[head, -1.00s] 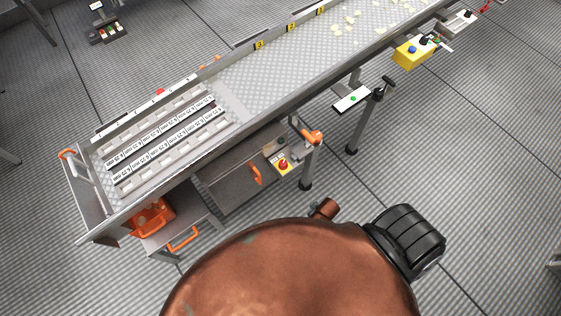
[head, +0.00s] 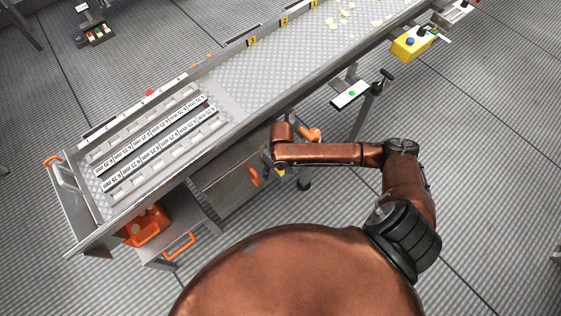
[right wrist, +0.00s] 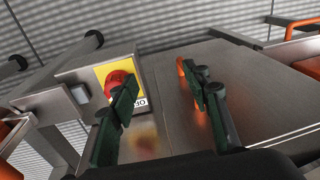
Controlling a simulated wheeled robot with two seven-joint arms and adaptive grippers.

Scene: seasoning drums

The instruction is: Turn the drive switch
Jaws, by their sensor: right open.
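A red round knob (right wrist: 119,82) sits on a yellow plate (right wrist: 104,71) on a grey metal box, at the left in the right wrist view. Partly hidden letters show beside it. I cannot tell for sure that it is the drive switch. My right gripper (right wrist: 160,78) is open and empty, with two dark green fingers. Its left finger overlaps the knob's right side in this view; I cannot tell whether they touch. In the head view my right arm reaches over the box under the conveyor and hides the knob. My left gripper is not in view.
The conveyor (head: 262,82) runs above the box. A metal cabinet door (right wrist: 235,100) with an orange handle lies right of the knob. Dark-knobbed bars (right wrist: 60,62) stand at the left. A yellow control box (head: 412,43) is farther along.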

